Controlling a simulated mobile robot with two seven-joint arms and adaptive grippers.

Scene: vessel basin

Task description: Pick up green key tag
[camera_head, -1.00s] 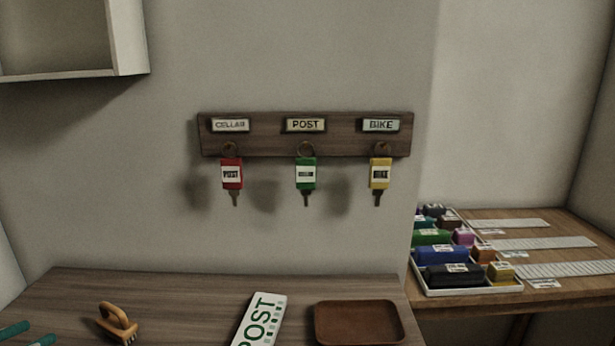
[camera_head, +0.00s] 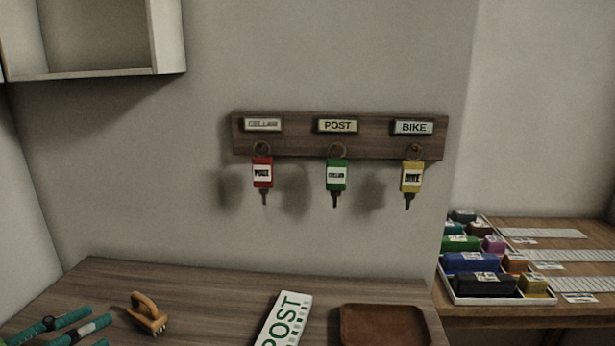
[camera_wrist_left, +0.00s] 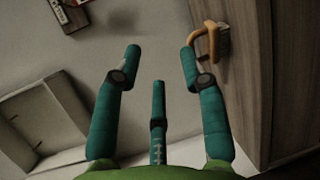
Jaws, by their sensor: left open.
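The green key tag (camera_head: 337,175) hangs with its key from the middle hook of a wooden wall rack (camera_head: 291,140), below a "POST" plate; its label seems to read "CELLAR". A red tag (camera_head: 262,173) labelled "POST" hangs to its left under the "CELLAR" plate. A yellow tag (camera_head: 411,177) labelled "BIKE" hangs to its right. My left gripper (camera_head: 95,325), with teal fingers, is open and empty at the lower left, well below and left of the green tag. Its spread fingers show in the left wrist view (camera_wrist_left: 160,62). My right gripper is not in view.
A wooden table (camera_head: 215,290) stands below the rack with a tan-handled brush (camera_head: 148,312), a "POST" sign (camera_head: 284,320) and a brown tray (camera_head: 385,325). A wall shelf (camera_head: 168,40) is at upper left. A side table at right holds a box of coloured items (camera_head: 470,262).

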